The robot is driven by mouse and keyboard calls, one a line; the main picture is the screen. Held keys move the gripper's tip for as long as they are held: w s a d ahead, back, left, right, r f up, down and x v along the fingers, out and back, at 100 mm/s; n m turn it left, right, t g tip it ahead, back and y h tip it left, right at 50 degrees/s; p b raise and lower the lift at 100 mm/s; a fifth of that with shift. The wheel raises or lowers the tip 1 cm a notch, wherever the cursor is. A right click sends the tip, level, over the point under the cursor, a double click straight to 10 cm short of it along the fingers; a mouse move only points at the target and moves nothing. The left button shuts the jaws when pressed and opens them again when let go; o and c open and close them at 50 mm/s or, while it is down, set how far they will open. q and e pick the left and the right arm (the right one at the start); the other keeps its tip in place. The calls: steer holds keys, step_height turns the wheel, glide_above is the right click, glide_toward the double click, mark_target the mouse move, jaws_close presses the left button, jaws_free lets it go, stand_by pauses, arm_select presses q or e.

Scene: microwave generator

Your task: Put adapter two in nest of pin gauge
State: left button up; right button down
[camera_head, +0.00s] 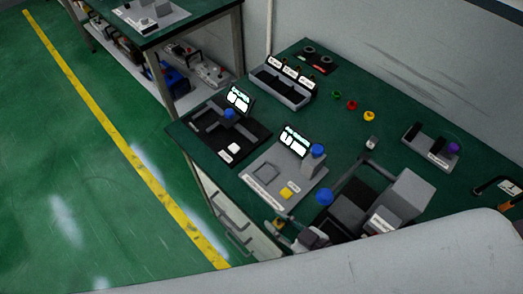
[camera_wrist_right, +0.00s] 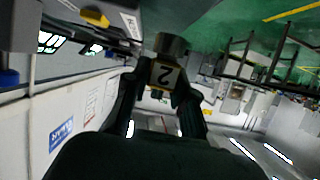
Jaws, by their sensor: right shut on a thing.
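My right gripper (camera_head: 290,234) is at the front edge of the green table, in front of the grey gauge. In the right wrist view its two dark fingers (camera_wrist_right: 162,95) are shut on adapter two (camera_wrist_right: 166,74), a brassy block with a black 2 on a pale face and a dark round end. The adapter shows small in the head view (camera_head: 279,224). A grey gauge (camera_head: 262,190) with a lit display, blue knob and yellow button stands on the table. Behind it is a black gauge (camera_head: 205,138) with a lit display. I cannot read which is the pin gauge. My left gripper is not in view.
A large grey device (camera_head: 408,193) stands right of the grey gauge. A rack with several slots (camera_head: 280,87) stands at the back, with red, green and yellow caps (camera_head: 352,104) beside it. A small holder (camera_head: 428,146) is farther right. Green floor lies left of the table.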

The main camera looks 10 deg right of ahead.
steer(key=w, duration=0.2)
steer(key=w+p, duration=0.1)
steer(key=w, duration=0.3)
steer(key=shift+d+r, duration=0.1)
steer(key=shift+r, duration=0.25)
steer(key=w+p, duration=0.1)
steer(key=w, duration=0.5)
steer(key=shift+w+f, duration=0.15)
steer(key=shift+w, duration=0.4)
steer(key=shift+w+d, duration=0.1)
steer(key=shift+w, duration=0.15)
steer(key=w, duration=0.2)
steer(key=shift+w, duration=0.35)
steer(key=shift+w+f+b, duration=0.2)
steer(key=shift+f+b, duration=0.25)
steer(key=shift+w+f+b, duration=0.2)
steer(key=shift+f+b, duration=0.2)
steer(key=shift+f, duration=0.05)
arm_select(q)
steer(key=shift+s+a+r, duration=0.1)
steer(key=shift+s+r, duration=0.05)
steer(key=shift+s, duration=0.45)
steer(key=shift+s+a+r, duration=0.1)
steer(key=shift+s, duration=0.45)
arm_select(e)
steer(key=shift+s+r, duration=0.1)
steer(key=shift+s, duration=0.05)
